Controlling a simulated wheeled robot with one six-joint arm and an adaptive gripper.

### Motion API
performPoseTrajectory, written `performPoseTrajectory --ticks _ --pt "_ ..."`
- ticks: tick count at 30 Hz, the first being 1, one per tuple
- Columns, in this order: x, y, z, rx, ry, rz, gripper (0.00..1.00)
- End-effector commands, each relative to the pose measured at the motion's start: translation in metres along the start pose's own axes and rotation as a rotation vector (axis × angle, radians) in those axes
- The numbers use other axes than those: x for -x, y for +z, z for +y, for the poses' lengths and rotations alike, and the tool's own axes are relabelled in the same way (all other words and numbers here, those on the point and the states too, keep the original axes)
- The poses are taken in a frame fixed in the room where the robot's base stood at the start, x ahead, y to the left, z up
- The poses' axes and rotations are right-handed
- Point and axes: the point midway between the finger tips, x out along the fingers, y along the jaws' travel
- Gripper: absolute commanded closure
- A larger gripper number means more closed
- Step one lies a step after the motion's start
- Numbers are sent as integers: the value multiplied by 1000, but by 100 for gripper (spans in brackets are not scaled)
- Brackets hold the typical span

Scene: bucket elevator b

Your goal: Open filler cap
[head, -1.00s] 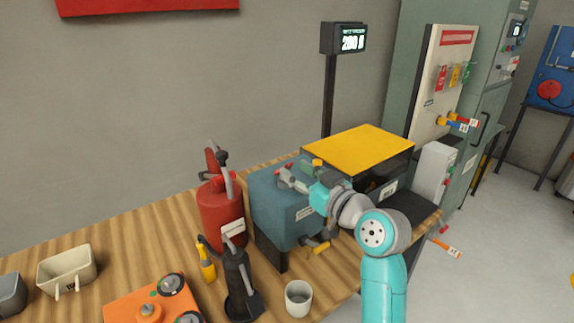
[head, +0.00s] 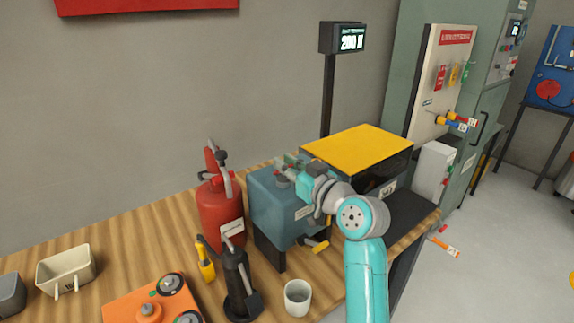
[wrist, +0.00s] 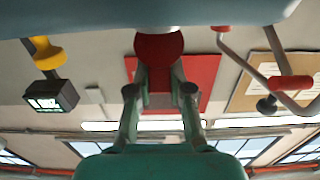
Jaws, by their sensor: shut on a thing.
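The blue-grey tank (head: 280,215) stands on the wooden bench. In the wrist view its surface (wrist: 100,14) fills the upper edge of the picture. My gripper (wrist: 158,75) is at the top of the tank, with its two fingers shut on a round red cap (wrist: 159,46). The cap is against or very close to the tank surface. No label on it can be read. In the head view my gripper and wrist partly hide the tank top. A small grey and red fitting (head: 283,179) shows there, left of the gripper.
A red extinguisher (head: 220,213) and a dark hand pump (head: 238,282) stand left of the tank. A white cup (head: 298,296) is in front. A box with a yellow top (head: 357,147) and a display post (head: 327,95) stand behind. A yellow-handled valve (head: 318,245) sticks out low.

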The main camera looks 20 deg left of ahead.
Motion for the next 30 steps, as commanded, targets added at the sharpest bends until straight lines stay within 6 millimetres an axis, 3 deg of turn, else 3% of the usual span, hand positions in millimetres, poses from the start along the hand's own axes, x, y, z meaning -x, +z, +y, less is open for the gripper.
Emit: performPoseTrajectory --ticks 30 --pt "-5 3 0 -4 -2 -101 100"
